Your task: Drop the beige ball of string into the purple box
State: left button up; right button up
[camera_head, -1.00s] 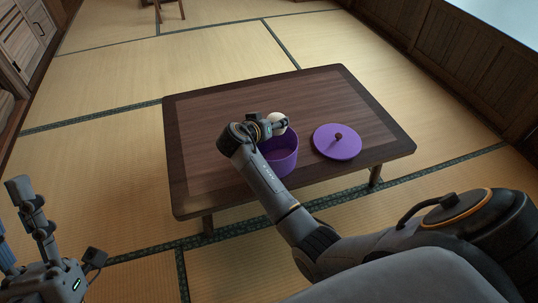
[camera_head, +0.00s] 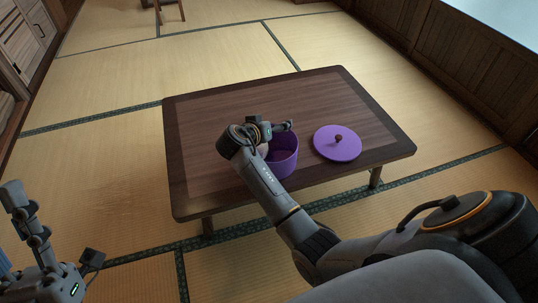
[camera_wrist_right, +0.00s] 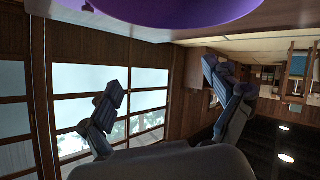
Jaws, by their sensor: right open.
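The purple box (camera_head: 284,157) stands without its lid on the low wooden table. Its rim also shows at the top of the right wrist view (camera_wrist_right: 160,12). The beige ball of string (camera_head: 263,150) shows as a small pale patch at the box's left side, mostly hidden by my right arm. I cannot tell whether it rests on the box's bottom. My right gripper (camera_head: 283,128) is above the box; its fingers are apart and empty in the right wrist view (camera_wrist_right: 160,82). My left gripper (camera_head: 14,225) is at the lower left, open and away from the table.
The purple lid (camera_head: 325,149) with a dark knob lies on the table right of the box. The rest of the dark wooden table (camera_head: 215,115) is clear. Tatami floor (camera_head: 105,90) surrounds it, with wooden cabinets at the far left.

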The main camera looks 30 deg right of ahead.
jog(key=v, duration=0.7)
jog(key=shift+a, duration=0.1)
